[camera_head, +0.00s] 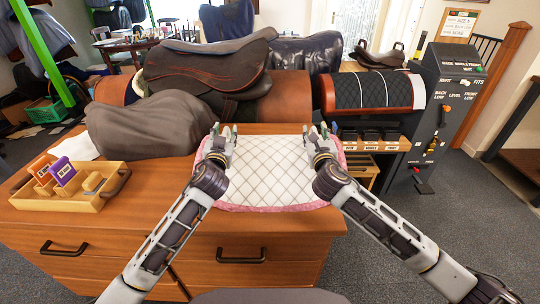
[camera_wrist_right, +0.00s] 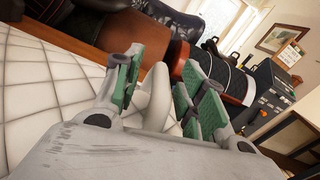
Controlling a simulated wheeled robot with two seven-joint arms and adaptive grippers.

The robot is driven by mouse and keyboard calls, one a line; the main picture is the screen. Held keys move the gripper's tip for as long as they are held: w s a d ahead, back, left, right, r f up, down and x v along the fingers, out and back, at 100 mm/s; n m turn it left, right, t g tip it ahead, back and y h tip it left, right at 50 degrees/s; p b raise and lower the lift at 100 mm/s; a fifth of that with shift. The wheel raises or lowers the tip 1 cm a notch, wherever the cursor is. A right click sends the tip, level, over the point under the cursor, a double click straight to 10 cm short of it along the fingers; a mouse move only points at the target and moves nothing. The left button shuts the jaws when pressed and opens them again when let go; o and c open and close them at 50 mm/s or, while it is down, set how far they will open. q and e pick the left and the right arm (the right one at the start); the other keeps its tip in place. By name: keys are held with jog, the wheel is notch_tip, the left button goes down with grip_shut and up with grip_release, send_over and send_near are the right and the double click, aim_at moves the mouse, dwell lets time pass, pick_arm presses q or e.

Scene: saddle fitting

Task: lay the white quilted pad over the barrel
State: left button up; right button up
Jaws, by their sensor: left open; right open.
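The white quilted pad (camera_head: 268,172) with a pink edge lies flat on the wooden counter, in front of the barrel. It also fills the left of the right wrist view (camera_wrist_right: 45,90). The brown barrel (camera_head: 288,97) lies behind it, with a dark saddle (camera_head: 208,68) over its left and middle part. My left gripper (camera_head: 222,131) is open at the pad's far left corner. My right gripper (camera_head: 319,131) is open at its far right corner. In the right wrist view a pale curved shape shows between the green-padded fingers (camera_wrist_right: 160,85); I cannot tell whether they touch the pad.
A grey-brown cover (camera_head: 150,128) lies bunched at the left on the counter (camera_head: 150,215), near a wooden tray (camera_head: 92,203) with tags. At the right stand a roll with a black quilted pad (camera_head: 372,91), small dark boxes (camera_head: 370,136) and a black panel (camera_head: 445,105).

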pick_arm(q)
grip_shut()
pick_arm(e)
grip_shut()
